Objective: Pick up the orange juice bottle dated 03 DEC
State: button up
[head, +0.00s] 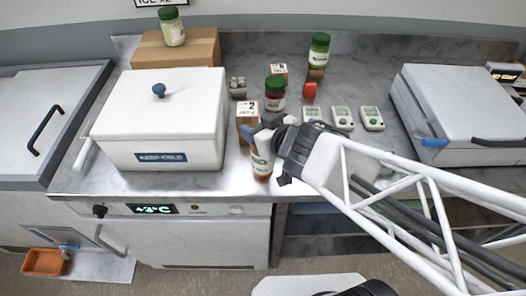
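A bottle with a white label and an orange-brown lower part (262,165) stands near the front edge of the counter. Its top is hidden behind my gripper (266,150), which is right at it. I cannot tell whether the fingers touch or hold the bottle. No date can be read on it. Other bottles are a green-capped one (319,48) at the back, a green-capped one (172,28) on a cardboard box at the back left, and a dark red one with a dark green cap (275,94) behind my gripper.
A white lidded cold box (160,118) stands left of my gripper. A small box marked 2 (247,120) is close behind it. Several small devices (342,118) and a red item (310,91) lie behind my arm. A grey-lidded unit (465,100) is at the right.

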grip_shut()
jog(key=shift+r, duration=0.15)
jog(key=shift+r, duration=1.6)
jog(key=s+d, duration=0.3)
jog(key=s, duration=0.4)
jog(key=s+d+r, duration=0.1)
jog(key=s+d, duration=0.2)
jog(key=s, duration=0.4)
jog(key=shift+s+d+r, duration=0.2)
jog(key=shift+d+r, duration=0.05)
jog(key=shift+r, duration=0.05)
jog(key=shift+s, duration=0.1)
dwell(0.6)
